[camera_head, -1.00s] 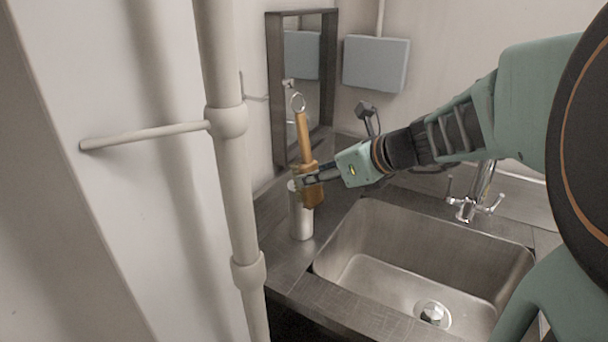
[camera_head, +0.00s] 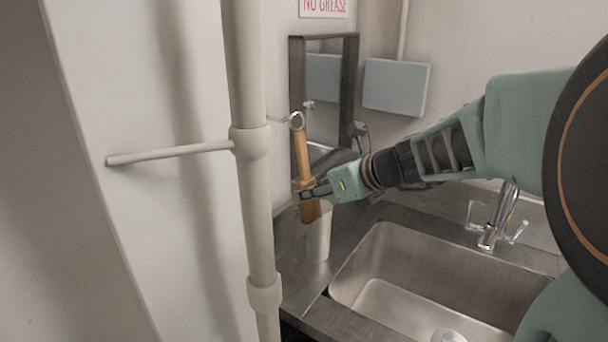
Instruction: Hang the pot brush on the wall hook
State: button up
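The pot brush (camera_head: 302,152) has a wooden handle with a metal ring (camera_head: 297,121) at its top. It is nearly upright, ring up, leaning slightly left. My gripper (camera_head: 308,191) is shut on the brush's lower part, its fingers hiding some of it. A thin rod that looks like the wall hook (camera_head: 279,120) comes from behind the pipe, with its visible end beside the ring. I cannot tell whether ring and rod touch. A small light knob (camera_head: 309,104) shows just right of the ring; whether it belongs to the hook is unclear.
A pale cup (camera_head: 318,236) stands on the counter by the sink (camera_head: 385,240), just behind the brush's lower end. A vertical pipe (camera_head: 252,190) with a side bar (camera_head: 170,154) is close on the left. A framed mirror (camera_head: 298,75) is behind the brush.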

aim_at(293, 191)
jog(key=shift+w+a+f, duration=0.1)
jog(key=shift+w+a, duration=0.55)
jog(key=shift+a, duration=0.2)
jog(key=shift+w+a, duration=0.6)
jog(key=shift+a, duration=0.2)
jog(key=shift+w+a+f, duration=0.35)
jog(key=shift+a+f, duration=0.1)
jog(key=shift+f, duration=0.05)
jog(key=o, duration=1.4)
